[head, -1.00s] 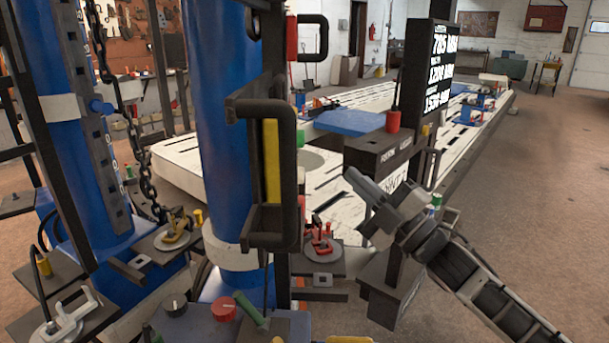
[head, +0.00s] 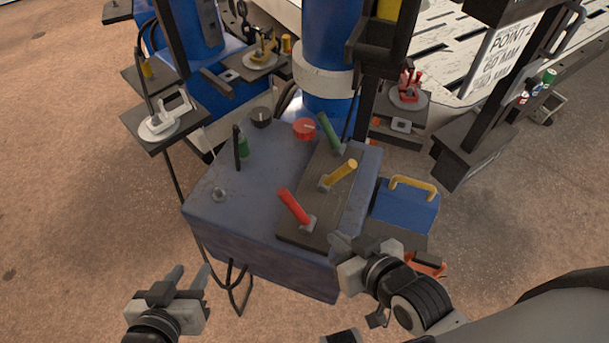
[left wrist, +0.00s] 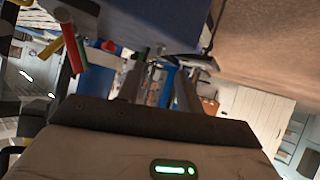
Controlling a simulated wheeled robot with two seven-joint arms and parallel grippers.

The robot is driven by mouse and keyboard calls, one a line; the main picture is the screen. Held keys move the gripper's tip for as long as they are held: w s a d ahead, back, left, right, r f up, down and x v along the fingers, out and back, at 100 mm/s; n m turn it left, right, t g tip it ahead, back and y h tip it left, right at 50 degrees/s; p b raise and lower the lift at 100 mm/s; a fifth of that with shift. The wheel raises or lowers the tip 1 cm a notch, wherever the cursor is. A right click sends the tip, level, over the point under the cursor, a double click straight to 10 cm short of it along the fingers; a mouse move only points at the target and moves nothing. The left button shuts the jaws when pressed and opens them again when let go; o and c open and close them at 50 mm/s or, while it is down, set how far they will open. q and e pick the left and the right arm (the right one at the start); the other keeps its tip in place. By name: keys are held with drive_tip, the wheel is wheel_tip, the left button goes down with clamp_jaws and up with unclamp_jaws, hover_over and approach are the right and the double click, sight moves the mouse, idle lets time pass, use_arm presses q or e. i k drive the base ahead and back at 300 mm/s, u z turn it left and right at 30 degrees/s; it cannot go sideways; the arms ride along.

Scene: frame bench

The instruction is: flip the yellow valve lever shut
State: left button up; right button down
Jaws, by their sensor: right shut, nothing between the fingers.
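The yellow valve lever (head: 340,174) stands tilted up to the right on a dark plate on top of the blue box (head: 225,190). It sits between the red lever (head: 292,205), which leans up to the left, and the green lever (head: 328,131) behind. In the left wrist view the yellow lever (left wrist: 50,50) is at upper left, beside the red lever (left wrist: 73,48). My left gripper (head: 189,275) is open and empty, in front of the box at left. My right gripper (head: 340,243) is shut and empty by the box's right front edge, apart from the yellow lever.
The box top also carries a red knob (head: 304,128), a black knob (head: 260,116) and a small ring fitting (head: 219,194). A blue toolbox with a yellow handle (head: 414,186) stands right of the box. Blue columns rise behind it. Cables hang at its front.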

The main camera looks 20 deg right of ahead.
sight(326, 181)
drive_tip(key=u, duration=0.55)
drive_tip(key=k, duration=0.65)
drive_tip(key=z, duration=0.95)
drive_tip(key=i, duration=0.55)
drive_tip(key=u, duration=1.05)
drive_tip(key=k, duration=0.95)
drive_tip(key=z, duration=1.1)
drive_tip(key=i, duration=0.5)
drive_tip(key=z, duration=0.1)
